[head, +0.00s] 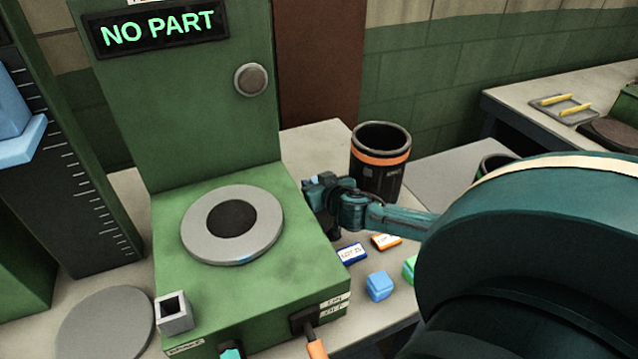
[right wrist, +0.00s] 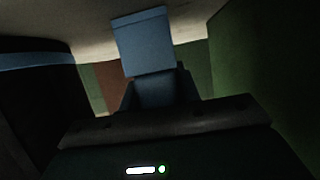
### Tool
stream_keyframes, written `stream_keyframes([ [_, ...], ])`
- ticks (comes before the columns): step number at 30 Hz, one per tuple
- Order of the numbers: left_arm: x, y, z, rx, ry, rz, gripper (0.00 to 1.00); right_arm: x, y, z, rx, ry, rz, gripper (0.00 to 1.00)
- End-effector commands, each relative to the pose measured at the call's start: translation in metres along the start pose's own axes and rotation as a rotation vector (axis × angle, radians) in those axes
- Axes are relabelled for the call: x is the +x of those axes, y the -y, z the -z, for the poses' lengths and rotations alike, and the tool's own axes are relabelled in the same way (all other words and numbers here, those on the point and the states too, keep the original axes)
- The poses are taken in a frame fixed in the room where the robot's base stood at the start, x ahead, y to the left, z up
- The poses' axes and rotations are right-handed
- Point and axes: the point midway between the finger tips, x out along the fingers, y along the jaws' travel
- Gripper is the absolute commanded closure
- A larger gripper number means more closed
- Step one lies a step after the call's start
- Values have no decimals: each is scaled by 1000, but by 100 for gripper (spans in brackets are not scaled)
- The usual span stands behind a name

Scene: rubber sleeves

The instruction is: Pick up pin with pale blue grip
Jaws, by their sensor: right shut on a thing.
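My right gripper (head: 322,200) is beside the right side of the green machine, in front of a black bin. It is shut on the pin with the pale blue grip. In the right wrist view the blue grip (right wrist: 143,42) stands out between the fingers (right wrist: 155,88). In the head view only a small pale blue bit of the pin (head: 314,181) shows at the gripper; the pin's shaft is hidden. My left gripper is not in view.
The green machine (head: 290,270) bears a grey ring (head: 200,225) and a "NO PART" display (head: 160,30). The black bin (head: 381,160) has an orange band. A blue cube (head: 378,286), a blue-edged label (head: 351,253) and an orange-edged label (head: 385,241) lie right of the machine.

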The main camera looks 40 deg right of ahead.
Motion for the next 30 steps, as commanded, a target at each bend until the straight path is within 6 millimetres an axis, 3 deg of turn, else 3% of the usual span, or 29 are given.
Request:
stream_keyframes([
  [11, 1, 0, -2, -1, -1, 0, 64, -6, 0, 15, 0, -4, 0, 91],
  [30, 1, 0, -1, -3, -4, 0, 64, -58, 0, 142, -1, -5, 1, 91],
])
